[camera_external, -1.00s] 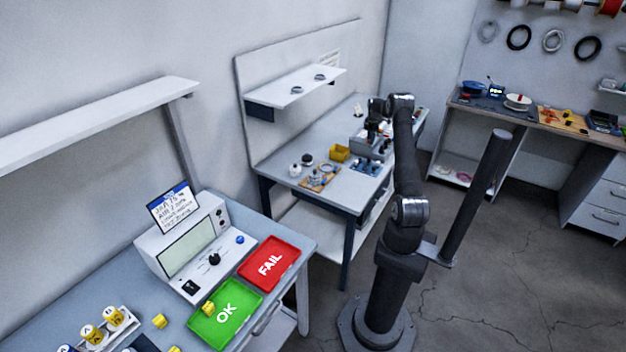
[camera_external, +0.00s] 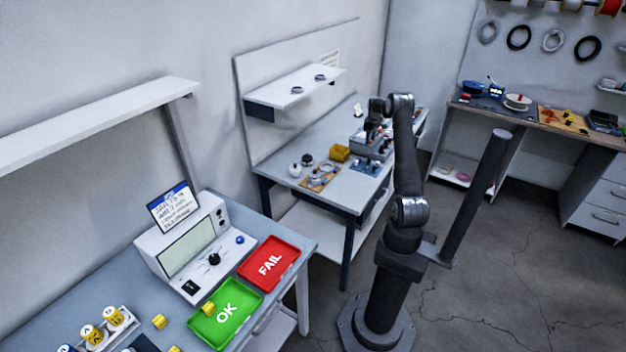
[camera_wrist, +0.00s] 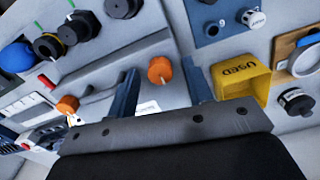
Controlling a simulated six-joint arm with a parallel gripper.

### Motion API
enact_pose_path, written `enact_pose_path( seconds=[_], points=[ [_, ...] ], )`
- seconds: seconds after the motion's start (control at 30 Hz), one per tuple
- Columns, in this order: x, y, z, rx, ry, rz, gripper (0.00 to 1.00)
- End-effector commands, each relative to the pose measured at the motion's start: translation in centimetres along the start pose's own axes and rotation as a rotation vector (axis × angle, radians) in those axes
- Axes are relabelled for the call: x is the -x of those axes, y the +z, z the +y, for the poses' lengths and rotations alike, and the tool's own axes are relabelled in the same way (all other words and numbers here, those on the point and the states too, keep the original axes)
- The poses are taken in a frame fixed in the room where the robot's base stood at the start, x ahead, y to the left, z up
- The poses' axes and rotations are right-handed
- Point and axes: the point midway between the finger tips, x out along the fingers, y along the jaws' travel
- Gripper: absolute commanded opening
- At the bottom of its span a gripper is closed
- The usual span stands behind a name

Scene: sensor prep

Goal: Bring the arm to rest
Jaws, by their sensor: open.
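My gripper (camera_wrist: 160,88) is open in the wrist view, with its two blue-grey fingers apart and nothing held between them. An orange knob (camera_wrist: 160,69) shows beyond the gap between the fingers; I cannot tell how far below them it is. In the external view my arm is raised and bent over at the top, with the gripper end (camera_external: 371,140) hanging down above the back workbench (camera_external: 330,205), in front of a grey device (camera_external: 362,143). The fingertips are too small to make out there.
A yellow bin (camera_wrist: 241,84) marked USED also stands on the back workbench in the external view (camera_external: 339,153). The front bench holds a green OK tray (camera_external: 225,313), a red FAIL tray (camera_external: 269,263) and a tester (camera_external: 190,249).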

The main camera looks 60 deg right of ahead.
Motion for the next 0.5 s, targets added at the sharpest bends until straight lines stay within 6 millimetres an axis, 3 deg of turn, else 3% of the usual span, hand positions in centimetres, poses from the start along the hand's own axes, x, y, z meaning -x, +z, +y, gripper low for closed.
enact_pose_path(
  seconds=[0.5],
  points=[
    [0.01,-0.01,-0.03,-0.426,0.000,0.000,0.47]
  ],
)
